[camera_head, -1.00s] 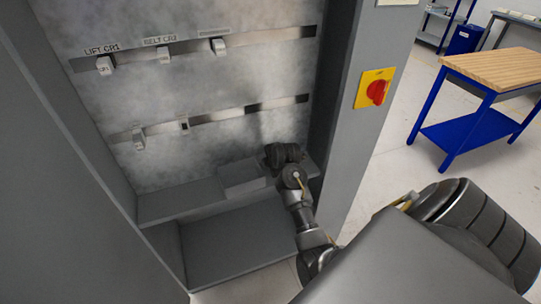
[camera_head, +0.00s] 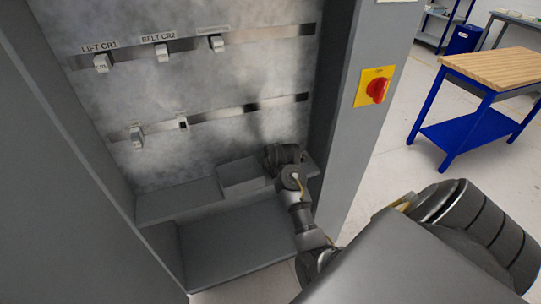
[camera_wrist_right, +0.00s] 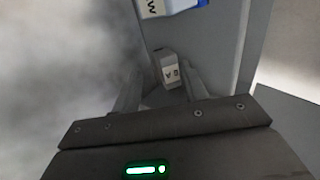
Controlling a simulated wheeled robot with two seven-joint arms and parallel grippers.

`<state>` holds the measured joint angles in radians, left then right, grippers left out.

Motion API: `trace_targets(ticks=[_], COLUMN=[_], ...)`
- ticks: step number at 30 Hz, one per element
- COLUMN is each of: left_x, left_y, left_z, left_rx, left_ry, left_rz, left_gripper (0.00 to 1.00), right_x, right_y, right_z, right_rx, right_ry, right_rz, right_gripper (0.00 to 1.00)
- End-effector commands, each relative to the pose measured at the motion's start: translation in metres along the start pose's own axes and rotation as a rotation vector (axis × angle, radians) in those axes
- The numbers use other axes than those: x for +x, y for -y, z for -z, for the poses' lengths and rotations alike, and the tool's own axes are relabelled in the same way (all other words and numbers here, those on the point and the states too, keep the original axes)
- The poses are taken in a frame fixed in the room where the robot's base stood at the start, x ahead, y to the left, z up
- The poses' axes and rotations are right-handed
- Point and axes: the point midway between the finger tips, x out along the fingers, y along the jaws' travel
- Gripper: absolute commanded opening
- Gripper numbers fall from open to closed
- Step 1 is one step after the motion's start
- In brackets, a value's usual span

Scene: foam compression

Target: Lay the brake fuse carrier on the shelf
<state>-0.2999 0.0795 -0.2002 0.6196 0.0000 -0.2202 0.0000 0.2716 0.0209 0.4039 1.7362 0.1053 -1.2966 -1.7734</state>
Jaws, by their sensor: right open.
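A small light-grey block with a lettered label, likely the brake fuse carrier (camera_wrist_right: 168,68), shows between the fingertips of my right gripper (camera_wrist_right: 160,88) in the right wrist view. The fingers stand apart; I cannot tell whether either touches it, and its underside is hidden. In the head view my right gripper (camera_head: 284,155) is low in the cabinet, at the right end of the grey shelf (camera_head: 180,201). Its fingers and the block are hidden there. My left gripper is in neither view.
Carriers labelled LIFT CR1 (camera_head: 101,63) and BELT CR2 (camera_head: 162,53) sit on the upper rail. A lower rail (camera_head: 215,115) holds two small units. A white-and-blue item (camera_wrist_right: 172,6) lies beyond the block. A red switch (camera_head: 377,90) is on the cabinet's right post.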

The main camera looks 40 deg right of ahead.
Motion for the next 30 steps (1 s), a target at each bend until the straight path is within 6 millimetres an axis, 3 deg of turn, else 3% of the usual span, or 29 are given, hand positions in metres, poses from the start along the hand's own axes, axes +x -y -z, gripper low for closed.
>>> trace_targets(ticks=[5, 18, 30], left_x=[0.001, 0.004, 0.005], left_y=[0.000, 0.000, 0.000], left_z=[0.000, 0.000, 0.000], left_rx=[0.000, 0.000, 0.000], left_ry=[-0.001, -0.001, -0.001], left_rz=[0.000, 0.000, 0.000], left_gripper=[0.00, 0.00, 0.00], right_x=[-0.016, -0.095, -0.108], right_y=[-0.001, 0.000, 0.000], right_z=[-0.001, 0.000, 0.000], right_rx=[-0.002, 0.000, 0.000], right_ry=[0.001, 0.000, 0.000], right_rz=[-0.005, -0.003, 0.000], right_gripper=[0.43, 0.43, 0.43])
